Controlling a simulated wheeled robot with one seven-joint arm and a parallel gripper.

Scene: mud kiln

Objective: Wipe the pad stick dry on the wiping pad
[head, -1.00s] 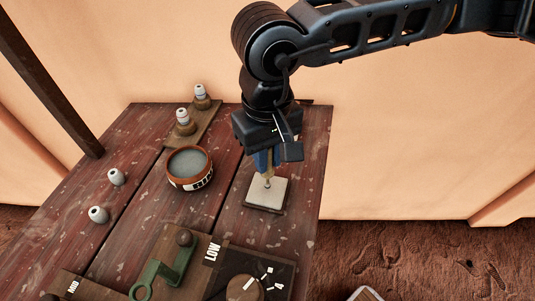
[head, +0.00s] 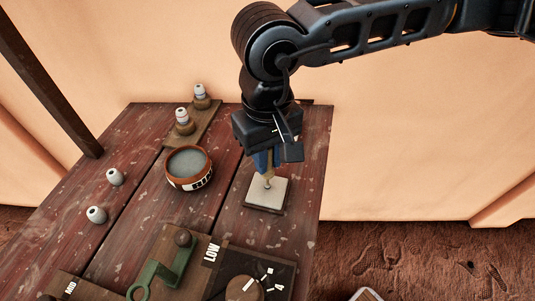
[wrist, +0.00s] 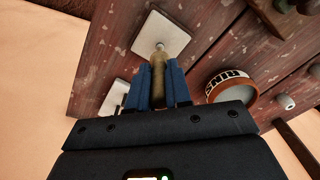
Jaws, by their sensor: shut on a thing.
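My gripper (head: 264,160) points down over the right part of the table and is shut on the pad stick (head: 268,180), a thin tan stick with a small pale tip. In the wrist view the blue fingers of my gripper (wrist: 158,82) hold the stick (wrist: 158,66) between them. The wiping pad (head: 262,194) is a pale square on a dark base. It also shows in the wrist view (wrist: 178,38). The stick's tip is over the pad near its middle and appears to touch it; exact contact is hard to tell.
A brown bowl of grey liquid (head: 188,183) stands left of the pad. Two white knobs on brown bases stand on a board (head: 207,124) behind it. Two loose white pieces (head: 115,177) lie at left. A green-handled device (head: 170,274) and a dial marked LOW (head: 250,289) are in front.

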